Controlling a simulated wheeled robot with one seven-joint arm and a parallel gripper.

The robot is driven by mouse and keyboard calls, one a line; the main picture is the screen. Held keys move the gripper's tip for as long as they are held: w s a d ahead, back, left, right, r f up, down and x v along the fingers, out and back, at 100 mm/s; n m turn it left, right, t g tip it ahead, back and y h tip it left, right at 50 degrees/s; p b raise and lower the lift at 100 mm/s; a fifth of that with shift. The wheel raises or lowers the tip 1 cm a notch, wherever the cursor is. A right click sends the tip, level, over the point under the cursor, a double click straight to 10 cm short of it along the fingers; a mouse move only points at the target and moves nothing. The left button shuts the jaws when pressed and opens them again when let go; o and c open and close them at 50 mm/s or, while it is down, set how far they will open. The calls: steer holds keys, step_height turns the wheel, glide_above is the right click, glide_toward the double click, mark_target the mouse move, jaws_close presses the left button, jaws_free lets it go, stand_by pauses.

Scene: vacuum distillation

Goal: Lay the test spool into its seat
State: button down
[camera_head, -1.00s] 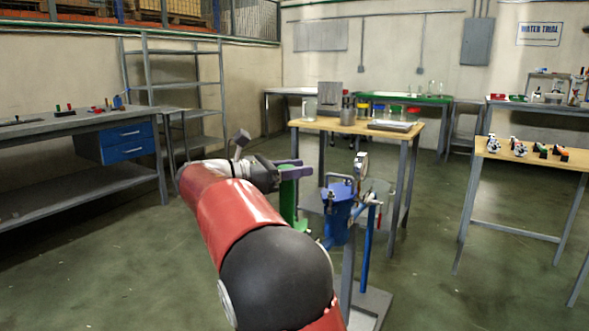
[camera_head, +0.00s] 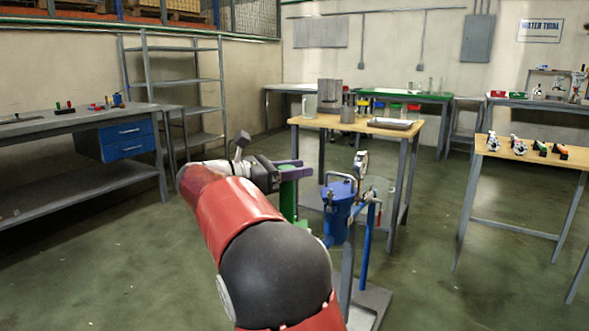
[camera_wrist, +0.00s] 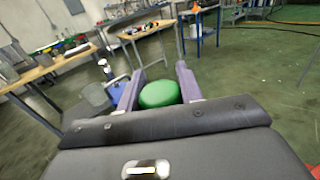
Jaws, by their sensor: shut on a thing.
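My gripper (camera_head: 290,168) has purple fingers and is shut on a green cylindrical piece, which I take to be the test spool (camera_head: 288,195). The spool hangs upright below the fingers, and its round top (camera_wrist: 160,94) shows between them in the wrist view. Just right of it in the head view stands a blue vessel (camera_head: 338,212) with a handle on top and a round gauge (camera_head: 361,162). The spool appears apart from the vessel, but the gap in depth is unclear. I cannot make out the spool's seat.
The vessel's stand has a blue post (camera_head: 366,245) and a grey base plate (camera_head: 372,300). Behind is a wooden-topped table (camera_head: 340,123) with a jug and a tray. A grey bench (camera_head: 60,125) is at left, another table (camera_head: 530,158) at right. Open floor lies between them.

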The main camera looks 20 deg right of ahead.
steer(key=shift+f, duration=0.6)
steer(key=c, duration=0.9)
jaws_free()
steer(key=shift+f, duration=0.1)
steer(key=shift+o, duration=0.3)
steer(key=shift+f, duration=0.15)
steer(key=a, duration=0.7)
steer(key=shift+a, duration=0.4)
steer(key=shift+w, duration=0.1)
